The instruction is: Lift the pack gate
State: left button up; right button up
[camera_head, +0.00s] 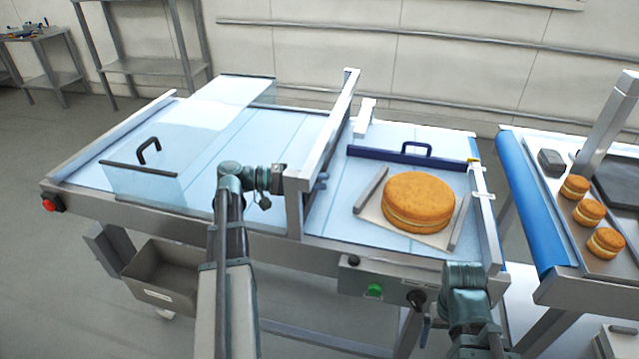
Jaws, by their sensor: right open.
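A dark blue bar with an upright loop handle (415,148), which looks like the pack gate, lies across the right section of the light-blue table, behind a large filled round cake (418,203). The cake sits on a pale board between two grey side rails. My right gripper (428,325) is open, low at the table's front edge, below the cake and apart from the bar. Its fingers are partly hidden.
A clear guard (150,185) with a black handle covers the table's left part. A grey cross frame (297,185) divides the table. A green button (374,291) and black knob are on the front panel. A blue-edged conveyor (525,190) with small filled rounds stands right.

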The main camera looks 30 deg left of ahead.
pick_arm(q)
jog(key=shift+w+d, duration=0.2)
jog(key=shift+d, duration=0.1)
jog(key=shift+c, duration=0.3)
grip_shut()
jog(key=shift+f, duration=0.1)
dwell(0.9)
